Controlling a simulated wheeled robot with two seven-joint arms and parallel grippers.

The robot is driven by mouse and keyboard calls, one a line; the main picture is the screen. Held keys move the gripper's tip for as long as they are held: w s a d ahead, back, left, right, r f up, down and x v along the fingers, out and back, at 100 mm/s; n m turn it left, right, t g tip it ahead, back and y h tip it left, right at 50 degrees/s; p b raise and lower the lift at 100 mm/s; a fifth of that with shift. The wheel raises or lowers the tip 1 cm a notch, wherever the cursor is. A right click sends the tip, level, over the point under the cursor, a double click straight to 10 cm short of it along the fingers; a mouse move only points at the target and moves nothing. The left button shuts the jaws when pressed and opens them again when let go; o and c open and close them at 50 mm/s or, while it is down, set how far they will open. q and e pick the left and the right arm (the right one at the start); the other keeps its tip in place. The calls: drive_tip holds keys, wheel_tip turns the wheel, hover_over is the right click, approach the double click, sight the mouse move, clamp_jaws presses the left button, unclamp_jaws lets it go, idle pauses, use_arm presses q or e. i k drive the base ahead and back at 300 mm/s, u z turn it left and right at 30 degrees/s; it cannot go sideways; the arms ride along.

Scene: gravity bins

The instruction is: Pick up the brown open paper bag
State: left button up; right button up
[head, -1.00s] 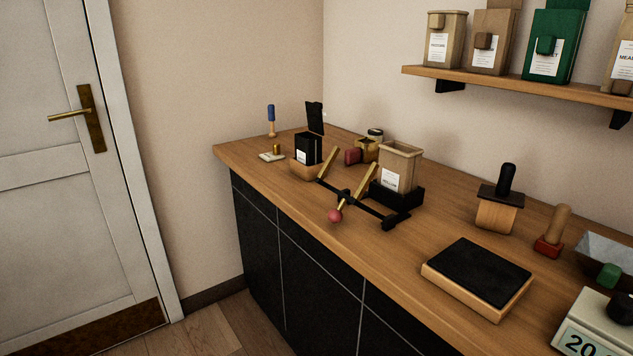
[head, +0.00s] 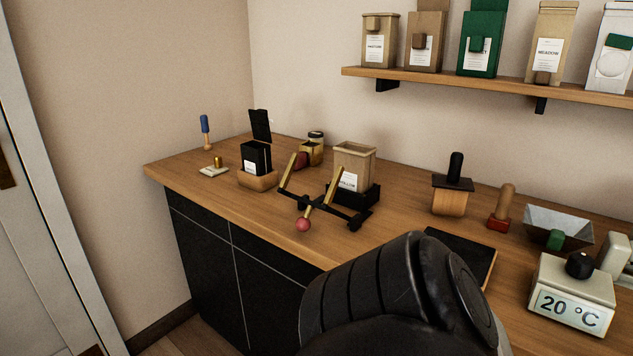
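A brown paper bag (head: 355,156) with an open top stands upright on the counter in the middle of the head view. It has a white label, partly hidden by a brass bar, and its foot sits in a black holder (head: 365,195). A black rounded link of one of my arms rises from the bottom edge, in front of and below the bag, apart from it in the picture. Neither gripper shows in the head view.
A black frame with brass bars and a red knob (head: 303,225) stands close before the bag. A black open bag (head: 256,157) in a wooden bowl is to its left. A wooden stamp (head: 451,200) and a scale (head: 570,297) are to the right. Several bags stand on the shelf (head: 470,84).

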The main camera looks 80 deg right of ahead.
sight(358, 160)
drive_tip(key=i, duration=1.35)
drive_tip(key=z, duration=2.65)
